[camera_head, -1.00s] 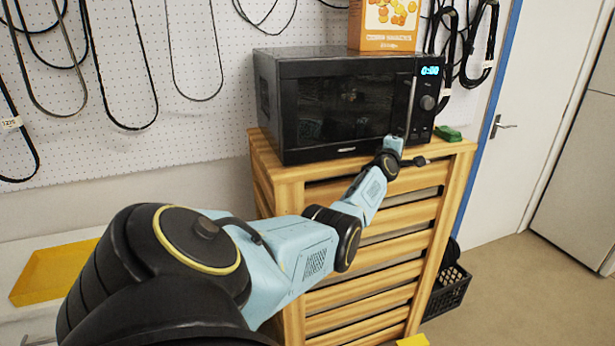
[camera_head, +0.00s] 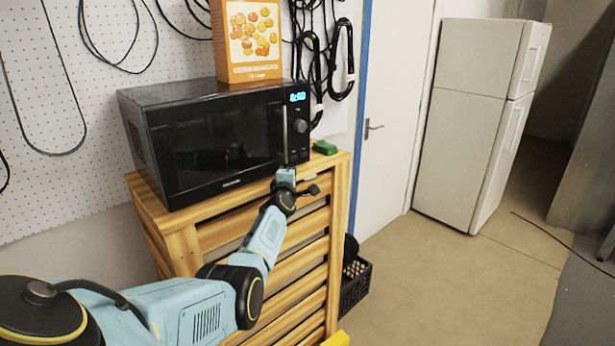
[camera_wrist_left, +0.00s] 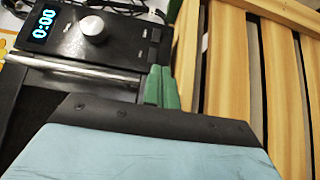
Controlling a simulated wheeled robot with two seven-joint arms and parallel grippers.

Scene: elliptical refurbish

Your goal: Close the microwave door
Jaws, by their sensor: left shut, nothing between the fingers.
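The black microwave (camera_head: 215,135) stands on top of the wooden slatted cabinet. Its door (camera_head: 215,145) looks flush with the front, with no visible gap. The upright silver handle (camera_head: 285,135) is beside the control panel. My left arm reaches to the microwave's lower right front, below the handle. In the left wrist view, the green fingers of my left gripper (camera_wrist_left: 162,88) are together and empty, close to the control panel (camera_wrist_left: 95,35) and the end of the handle (camera_wrist_left: 85,72). The fingertips are hard to make out in the head view. My right gripper is not in view.
An orange food box (camera_head: 250,40) stands on the microwave. A small green object (camera_head: 325,147) lies on the cabinet (camera_head: 215,235) to its right. A black crate (camera_head: 355,285) sits on the floor beside the cabinet. A white fridge (camera_head: 470,120) stands at the right, with clear floor in front.

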